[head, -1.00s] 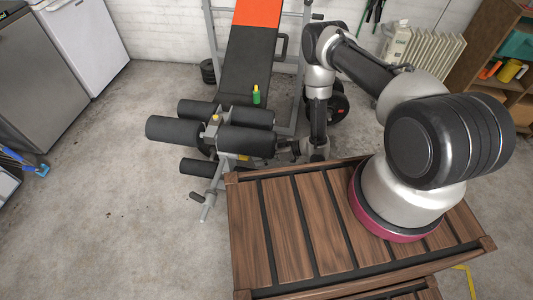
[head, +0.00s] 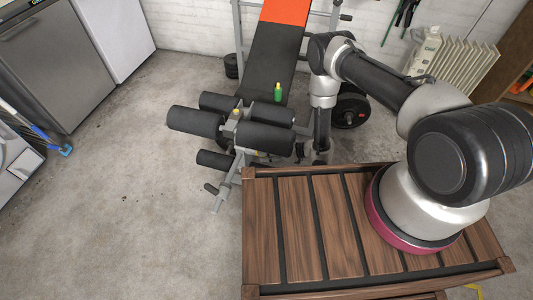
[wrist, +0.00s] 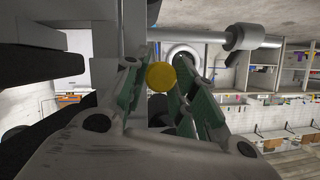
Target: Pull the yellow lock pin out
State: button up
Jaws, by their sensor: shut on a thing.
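The yellow lock pin (wrist: 161,76) shows in the wrist view as a round yellow end between the green-padded fingers of my gripper (wrist: 160,88). My gripper is shut on it. A pale metal post stands right beside it; how deep the pin sits is hidden. In the head view, my gripper (head: 301,151) is a small dark shape at the right of the bench's roller end. The weight bench (head: 267,62) has a black and orange pad.
Black foam rollers (head: 265,138) crowd my gripper's left side. A green bottle (head: 278,92) stands on the bench pad. A wooden slatted top (head: 288,228) lies in front, under my arm. A weight plate (head: 350,108) is behind my arm.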

jog(key=o, duration=0.3)
jog(key=c, duration=0.3)
jog(key=s+d, duration=0.4)
jog(key=d, duration=0.8)
jog(key=shift+s, duration=0.2)
dwell(1.3)
jog(key=shift+d, duration=0.1)
jog(key=shift+r, duration=0.1)
notch_tip(320, 180, up, 8)
dwell(1.1)
dwell(0.6)
